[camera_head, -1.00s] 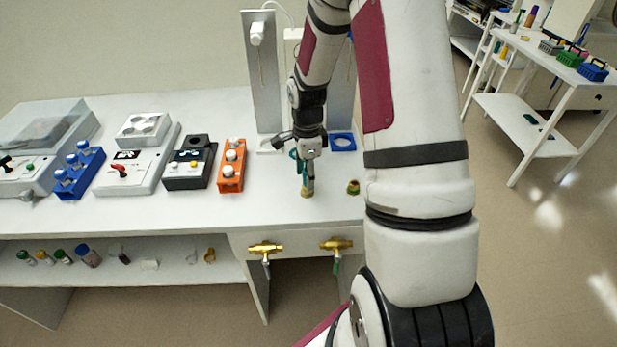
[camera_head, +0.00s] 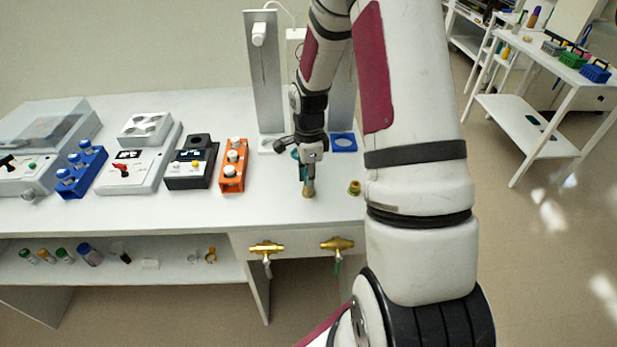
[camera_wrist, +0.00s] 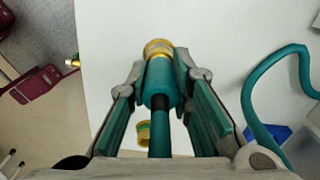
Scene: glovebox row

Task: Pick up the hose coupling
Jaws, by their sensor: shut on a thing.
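The hose coupling (camera_wrist: 161,82) is a teal cylinder with a brass ring at its far end, in the middle of the wrist view. My gripper (camera_wrist: 160,70) is shut on it, with one finger on each side. In the head view, my gripper (camera_head: 308,180) points down over the white bench, and the coupling's brass end (camera_head: 308,192) shows below the fingers. I cannot tell whether that end touches the bench. A teal hose (camera_wrist: 250,105) curves at the right of the wrist view.
A small brass and green fitting (camera_head: 354,187) stands on the bench (camera_head: 275,210), right of my gripper. An orange rack (camera_head: 232,170) with white-capped vials is to the left. Two brass valves (camera_head: 266,248) (camera_head: 337,244) are on the bench front. A blue square holder (camera_head: 343,142) is behind.

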